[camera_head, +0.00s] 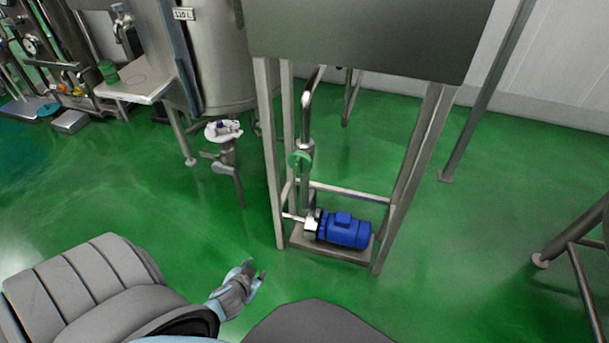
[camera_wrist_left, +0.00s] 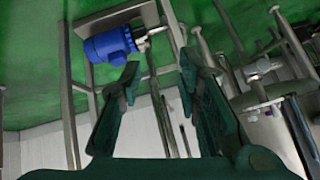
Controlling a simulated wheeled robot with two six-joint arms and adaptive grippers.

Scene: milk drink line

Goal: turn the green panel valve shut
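I cannot make out the valve in the left wrist view. My right gripper is not in view.
The blue pump (camera_head: 343,230) sits on a low plate in the steel frame (camera_head: 272,160); the pump also shows in the left wrist view (camera_wrist_left: 110,46). A steel tank (camera_head: 215,60) with a bottom outlet (camera_head: 227,160) stands to the left. Green floor (camera_head: 215,225) in front is clear.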

